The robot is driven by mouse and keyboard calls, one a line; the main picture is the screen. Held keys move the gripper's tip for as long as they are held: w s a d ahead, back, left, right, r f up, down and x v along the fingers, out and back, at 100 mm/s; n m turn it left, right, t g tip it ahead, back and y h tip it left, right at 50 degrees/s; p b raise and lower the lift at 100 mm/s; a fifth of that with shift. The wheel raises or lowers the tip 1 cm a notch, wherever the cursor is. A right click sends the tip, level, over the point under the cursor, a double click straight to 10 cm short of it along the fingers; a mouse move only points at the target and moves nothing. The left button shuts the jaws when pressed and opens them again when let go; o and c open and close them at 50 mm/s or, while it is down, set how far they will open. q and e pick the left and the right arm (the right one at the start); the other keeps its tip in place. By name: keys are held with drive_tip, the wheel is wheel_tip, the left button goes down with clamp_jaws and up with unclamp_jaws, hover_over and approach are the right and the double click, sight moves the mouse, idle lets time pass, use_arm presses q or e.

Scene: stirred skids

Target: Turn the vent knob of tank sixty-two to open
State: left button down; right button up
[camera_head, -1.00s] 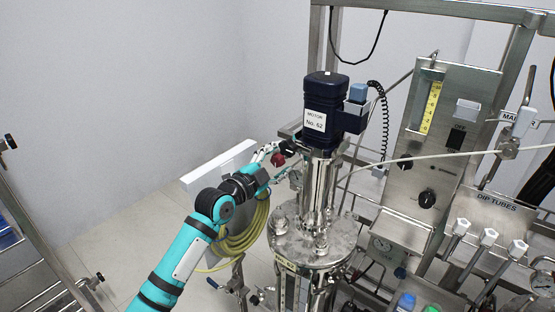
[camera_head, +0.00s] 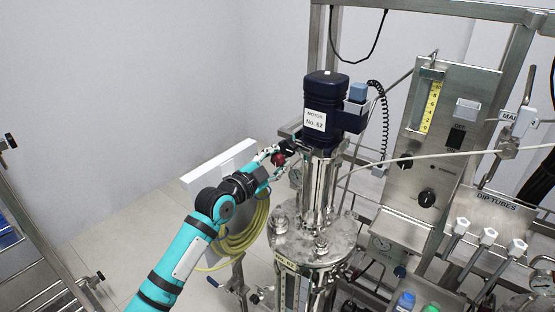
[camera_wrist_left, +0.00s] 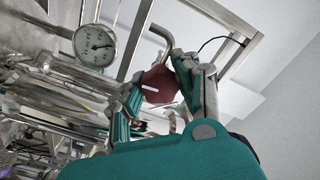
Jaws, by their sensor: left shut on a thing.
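The tank (camera_head: 318,240) is a steel vessel with a dark blue motor (camera_head: 325,100) on top, labelled "No. 62". A red knob (camera_head: 278,159) sits at the left of the tank's upper column. It also shows in the left wrist view (camera_wrist_left: 159,84), with a white mark on its face. My left gripper (camera_head: 279,157) is shut on the red knob; the wrist view shows its fingers on either side of it (camera_wrist_left: 154,86). Which way the white mark points relative to "open" cannot be told. My right gripper is not in view.
A round gauge (camera_wrist_left: 94,45) is close to the knob. A yellow hose coil (camera_head: 245,232) hangs below my left arm. A control panel (camera_head: 440,150) and the dip tubes (camera_head: 487,236) stand to the right.

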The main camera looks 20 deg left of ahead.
use_arm(q)
drive_tip(key=n+p, duration=0.1)
drive_tip(key=n, duration=0.4)
drive_tip(key=n+p, duration=0.1)
drive_tip(key=n, duration=0.4)
drive_tip(key=shift+n+p, duration=0.3)
drive_tip(key=shift+p, duration=0.1)
drive_tip(key=n+p, duration=0.1)
drive_tip(key=n, duration=0.4)
drive_tip(key=n+p, duration=0.2)
drive_tip(key=n, duration=0.3)
drive_tip(key=shift+d, duration=0.1)
drive_tip(key=shift+n, duration=0.3)
drive_tip(key=c, duration=0.9)
unclamp_jaws()
drive_tip(key=shift+s, duration=0.1)
